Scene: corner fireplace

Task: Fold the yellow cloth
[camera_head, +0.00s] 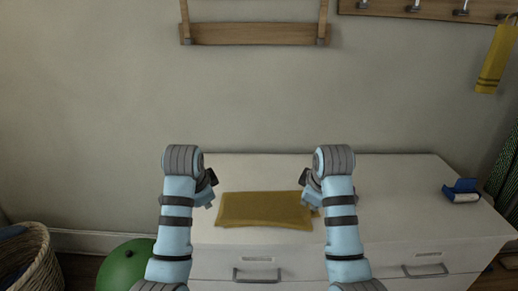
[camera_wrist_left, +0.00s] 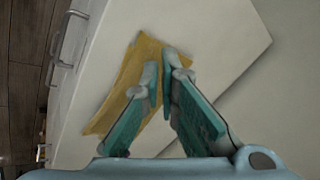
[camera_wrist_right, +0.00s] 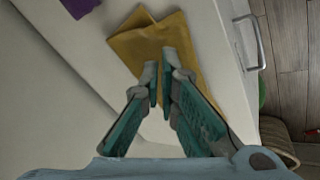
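The yellow cloth (camera_head: 264,211) lies on the white dresser top as a flat, roughly rectangular piece, with layered edges and a small corner sticking out at its right end. My left gripper (camera_head: 209,191) is at its back left corner, and my right gripper (camera_head: 309,189) is at its back right corner. In the left wrist view the cloth (camera_wrist_left: 137,67) lies under the left fingertips (camera_wrist_left: 159,72), which are drawn nearly together. In the right wrist view the cloth (camera_wrist_right: 152,39) lies beyond the nearly closed right fingertips (camera_wrist_right: 159,78). No cloth clearly shows pinched in either gripper.
The white dresser (camera_head: 400,185) has free top on both sides. A small blue box (camera_head: 461,191) stands at its right. A green ball (camera_head: 125,267) and a wicker basket (camera_head: 38,262) are on the floor at left. A yellow striped towel (camera_head: 496,58) hangs at upper right.

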